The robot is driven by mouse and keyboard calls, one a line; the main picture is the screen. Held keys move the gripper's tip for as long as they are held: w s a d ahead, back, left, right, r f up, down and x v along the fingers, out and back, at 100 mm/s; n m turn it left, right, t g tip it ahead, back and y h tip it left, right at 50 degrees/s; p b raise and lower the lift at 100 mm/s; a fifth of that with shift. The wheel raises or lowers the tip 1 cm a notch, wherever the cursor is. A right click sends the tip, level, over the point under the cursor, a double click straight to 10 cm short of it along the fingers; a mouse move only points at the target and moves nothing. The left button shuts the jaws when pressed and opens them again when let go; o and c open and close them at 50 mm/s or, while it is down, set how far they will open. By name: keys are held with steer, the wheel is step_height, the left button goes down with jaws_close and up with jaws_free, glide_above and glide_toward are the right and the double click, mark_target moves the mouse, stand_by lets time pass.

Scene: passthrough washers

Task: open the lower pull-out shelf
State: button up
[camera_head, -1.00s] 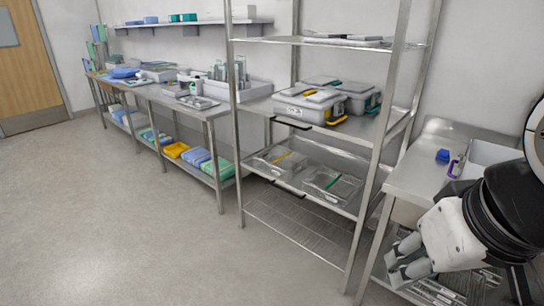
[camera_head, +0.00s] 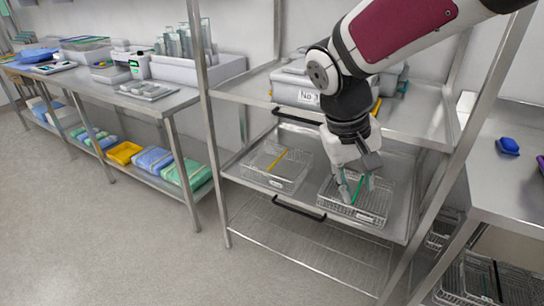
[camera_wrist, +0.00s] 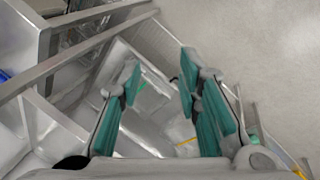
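The lower pull-out shelf (camera_head: 314,186) is a grey metal tray in the steel rack. It has a black bar handle (camera_head: 300,208) on its front edge and carries two wire baskets. My gripper (camera_head: 356,182) points down at the right basket (camera_head: 340,212), to the right of the handle and apart from it. The gripper's green-padded fingers are spread and hold nothing in the wrist view (camera_wrist: 160,75).
An upper shelf with its own black handle (camera_head: 297,117) carries lidded boxes (camera_head: 300,90), partly behind my arm. A wire rack shelf (camera_head: 300,250) lies below. A steel counter (camera_head: 510,175) stands at right and a long bench (camera_head: 165,103) at left. The floor in front is clear.

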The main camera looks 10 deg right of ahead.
steer(key=w+a+f+h+b, duration=0.2)
steer(key=w+f+h+b, duration=0.15)
steer(key=w+f, duration=0.7)
steer(key=n+t+h+b, duration=0.6)
steer(key=n+t+b, duration=0.1)
steer(key=b, duration=0.6)
glide_toward(298, 211)
steer(key=b+x, duration=0.1)
steer(key=x, duration=0.6)
steer(key=b+x, duration=0.1)
steer(key=x, duration=0.2)
steer(key=shift+w+f+b, duration=0.15)
steer(key=shift+f+b, duration=0.15)
steer(key=shift+f, duration=0.05)
jaws_close()
